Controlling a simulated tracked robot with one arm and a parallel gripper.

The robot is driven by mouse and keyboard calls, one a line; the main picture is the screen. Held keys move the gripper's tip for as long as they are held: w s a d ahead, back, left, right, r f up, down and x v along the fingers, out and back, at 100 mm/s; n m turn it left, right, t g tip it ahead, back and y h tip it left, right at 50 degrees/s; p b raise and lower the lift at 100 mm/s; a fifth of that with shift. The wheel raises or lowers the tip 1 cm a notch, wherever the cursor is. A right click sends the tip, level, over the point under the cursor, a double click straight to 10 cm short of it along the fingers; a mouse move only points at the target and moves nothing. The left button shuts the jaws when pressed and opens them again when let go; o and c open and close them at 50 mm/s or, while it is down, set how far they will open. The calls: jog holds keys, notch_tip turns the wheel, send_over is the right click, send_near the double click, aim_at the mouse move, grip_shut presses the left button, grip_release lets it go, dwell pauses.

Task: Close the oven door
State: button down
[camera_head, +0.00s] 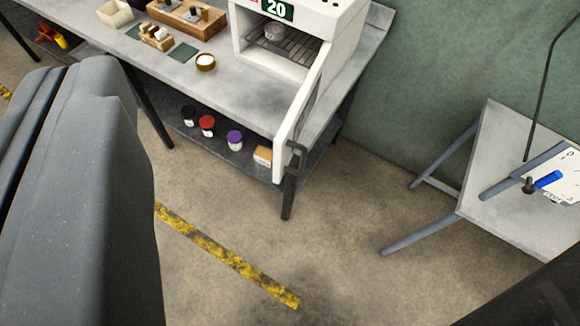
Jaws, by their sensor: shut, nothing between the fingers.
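The white oven (284,66) stands on the grey workbench at the top middle, with a green "20" label above its opening. Its door (304,104) is open. It swings out from the right side of the opening toward me and shows nearly edge-on. A dark handle (297,150) is on the near end of the door.
The workbench (232,88) carries a wooden tray (188,16) and small items. Jars stand on its lower shelf. The concrete floor between is clear, with a yellow-black stripe (225,257).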

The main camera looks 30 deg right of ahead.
jog(key=w+d+f+m+g+p, duration=0.25)
jog(key=w+d+f, duration=0.25)
jog(key=w+f, duration=0.45)
jog(key=w+d+f+m+g, duration=0.15)
jog(key=d+f, duration=0.25)
jog(key=f, duration=0.4)
jog(key=w+d+f+m+g, duration=0.1)
jog(key=w+d+f+g, duration=0.2)
jog(key=f, duration=0.5)
jog(key=m+y+p, duration=0.1)
jog(key=m+p, duration=0.1)
jog(key=p, duration=0.1)
send_near(285, 157)
jog(key=x, duration=0.3)
jog(key=shift+w+a+f, duration=0.15)
jog(key=shift+w+f, duration=0.35)
jog(key=shift+w, duration=0.05)
